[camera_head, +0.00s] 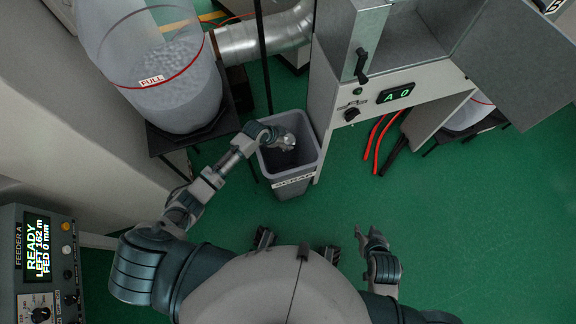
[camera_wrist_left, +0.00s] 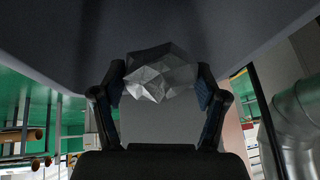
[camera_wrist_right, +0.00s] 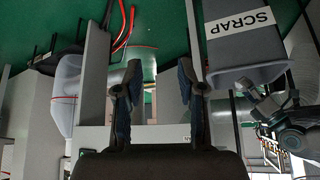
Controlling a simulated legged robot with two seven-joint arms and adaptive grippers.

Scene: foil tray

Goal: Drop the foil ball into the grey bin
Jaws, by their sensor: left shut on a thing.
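The foil ball (camera_wrist_left: 160,75) is a crumpled silver lump held between the two fingers of my left gripper (camera_wrist_left: 160,88). In the head view, the left gripper (camera_head: 283,138) is shut on the ball over the open mouth of the grey bin, within its rim as seen from above. The grey bin (camera_head: 298,186) stands upright on the floor with a label on its front. It also shows in the right wrist view (camera_wrist_right: 245,58), where the label reads SCRAP. My right gripper (camera_head: 370,236) is open and empty, well to the right of the bin; its spread fingers show in its wrist view (camera_wrist_right: 160,85).
A clear drum (camera_head: 165,85) marked FULL stands on a dark stand left of the bin. A grey machine (camera_head: 335,90) with a handle and display stands close on the bin's right. A feeder panel (camera_head: 45,265) is at lower left. Green floor at right is free.

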